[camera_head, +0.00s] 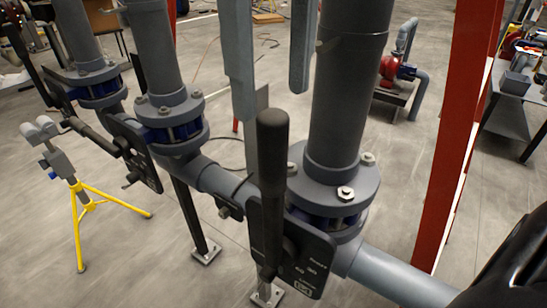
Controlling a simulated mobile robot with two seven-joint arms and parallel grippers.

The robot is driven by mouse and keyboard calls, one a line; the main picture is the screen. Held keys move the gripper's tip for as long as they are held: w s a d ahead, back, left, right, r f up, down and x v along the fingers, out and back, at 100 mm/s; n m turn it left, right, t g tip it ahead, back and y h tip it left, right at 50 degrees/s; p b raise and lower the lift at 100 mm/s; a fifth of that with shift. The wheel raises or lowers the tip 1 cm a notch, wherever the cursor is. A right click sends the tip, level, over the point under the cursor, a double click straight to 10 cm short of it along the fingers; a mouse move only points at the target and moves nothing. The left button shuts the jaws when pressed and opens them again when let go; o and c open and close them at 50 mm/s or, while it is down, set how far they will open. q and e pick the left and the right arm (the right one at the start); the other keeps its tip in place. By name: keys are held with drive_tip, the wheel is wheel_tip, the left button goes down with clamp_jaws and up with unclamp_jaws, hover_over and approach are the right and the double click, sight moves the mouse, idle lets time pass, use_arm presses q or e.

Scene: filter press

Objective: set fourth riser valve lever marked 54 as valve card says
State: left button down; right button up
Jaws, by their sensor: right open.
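The near riser valve has a lever with a thick black handle (272,150) that stands upright in front of the grey riser. Its lower end meets a dark scale plate (318,250) with small white marks, among them what looks like 30 and 60. A small framed tag (304,287) low on the plate seems to read 54, though it is blurred. A glossy black part at the lower right corner seems to be my right gripper (512,265); its fingertips are out of frame. It is apart from the lever, and nothing shows held. My left gripper and a valve card are not visible.
A neighbouring valve lever (95,136) lies slanted at left, beside its plate (136,160). The thick riser (345,90) stands behind the near lever. A red post (452,140) rises at right. Grey bars hang at top centre. A yellow tripod (80,215) stands at left.

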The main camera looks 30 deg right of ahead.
sight(273, 161)
wheel_tip(273, 161, down, 10)
drive_tip(key=shift+w+b, duration=0.15)
drive_tip(key=shift+b, duration=0.15)
clamp_jaws()
idle(0.5)
drive_tip(key=shift+r, duration=0.1)
idle(0.8)
